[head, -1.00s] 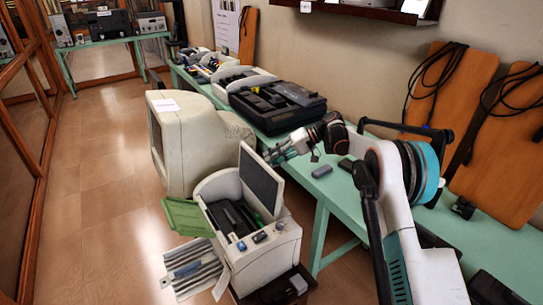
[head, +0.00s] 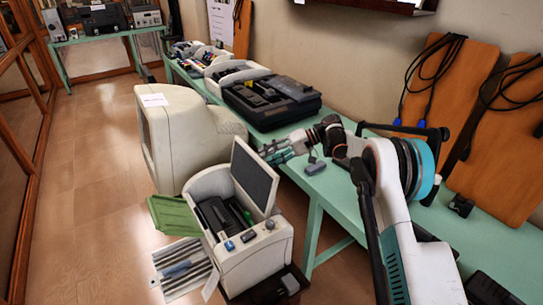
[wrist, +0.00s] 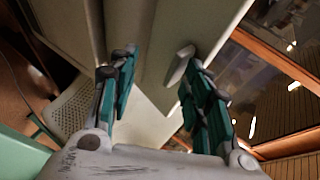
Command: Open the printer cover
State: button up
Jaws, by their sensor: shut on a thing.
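The printer (head: 255,258) is a pale box at the lower middle of the head view, its dark insides showing. Its cover (head: 254,178), a panel with a dark grey face and pale rim, stands raised and tilted. My gripper (head: 270,153) is at the cover's upper right edge. In the wrist view, the teal-padded fingers of my gripper (wrist: 160,95) stand apart on either side of a pale panel, which I take to be the cover (wrist: 158,50). A small pale tab (wrist: 181,62) shows by the right finger. The exact contact is hard to see.
A bulky beige monitor (head: 178,140) stands just behind the printer. A green table (head: 335,195) runs along the right wall, bearing a black case (head: 270,102). A green flap (head: 174,214) and striped tray (head: 185,268) stick out left of the printer. Floor is clear farther left.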

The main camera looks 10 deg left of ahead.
jog(key=shift+o, duration=1.4)
jog(key=shift+s+a+f, duration=0.15)
jog(key=shift+a+f, duration=0.05)
jog(key=shift+f, duration=0.7)
jog(key=shift+d+r, duration=0.15)
jog(key=shift+d, duration=0.1)
jog(key=shift+c, duration=0.8)
jog(key=shift+d+r, duration=0.1)
jog(key=shift+d, duration=0.15)
jog(key=shift+c, duration=0.3)
jog(key=v, duration=1)
jog(key=shift+w+r, duration=0.25)
jog(key=shift+r, duration=0.05)
jog(key=c, duration=0.3)
jog(key=shift+w+d+r, duration=0.15)
jog(key=shift+d+r, duration=0.2)
jog(key=shift+d, duration=0.2)
jog(key=shift+r, duration=0.1)
